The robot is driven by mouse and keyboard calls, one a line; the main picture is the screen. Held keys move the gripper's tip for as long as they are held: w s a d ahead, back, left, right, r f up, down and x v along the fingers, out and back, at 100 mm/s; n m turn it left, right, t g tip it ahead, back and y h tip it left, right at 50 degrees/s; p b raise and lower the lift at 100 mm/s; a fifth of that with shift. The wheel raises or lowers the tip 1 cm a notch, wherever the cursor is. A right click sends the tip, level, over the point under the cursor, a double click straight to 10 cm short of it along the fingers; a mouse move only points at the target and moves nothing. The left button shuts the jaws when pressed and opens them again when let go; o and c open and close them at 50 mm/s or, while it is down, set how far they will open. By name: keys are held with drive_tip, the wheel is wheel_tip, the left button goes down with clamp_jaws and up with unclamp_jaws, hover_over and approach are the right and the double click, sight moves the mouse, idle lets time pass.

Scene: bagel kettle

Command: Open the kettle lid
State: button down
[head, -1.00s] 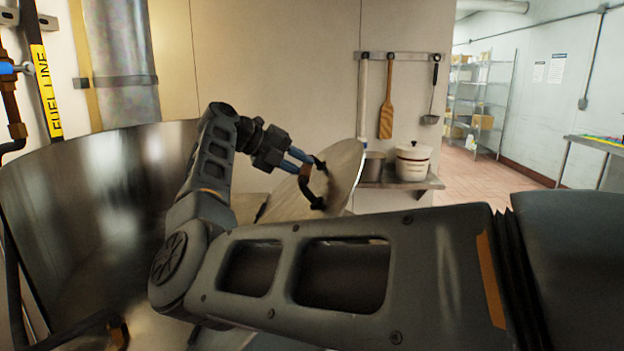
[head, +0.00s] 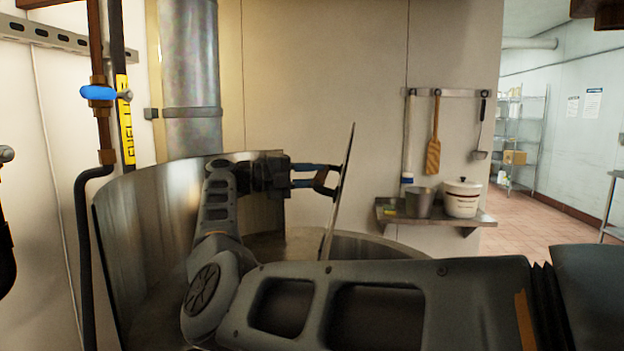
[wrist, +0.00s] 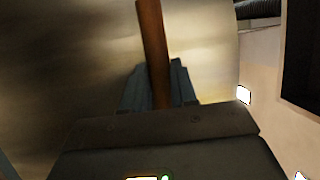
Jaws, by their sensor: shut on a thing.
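The round metal kettle lid (head: 341,195) stands nearly upright in the head view, seen almost edge-on. It rises above the metal kettle (head: 375,245), whose rim shows behind my arm. My gripper (head: 318,179) is to the left of the lid, with its blue-grey fingers shut on the lid handle. In the wrist view the brown bar of the handle (wrist: 152,45) runs between the fingers, with the lid's metal face (wrist: 75,55) behind it. My own arm hides much of the kettle's front and lower part.
A tall curved metal wall (head: 135,235) stands at the left, behind my arm. Pipes with a blue valve (head: 98,92) run down the left wall. A shelf (head: 470,219) at the right holds a metal pot (head: 420,203) and a white crock (head: 462,198). Open floor lies far right.

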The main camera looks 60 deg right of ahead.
idle(0.3)
drive_tip(key=c, duration=0.9)
unclamp_jaws()
drive_tip(key=shift+b+v, duration=1.25)
drive_tip(key=shift+v, duration=2.65)
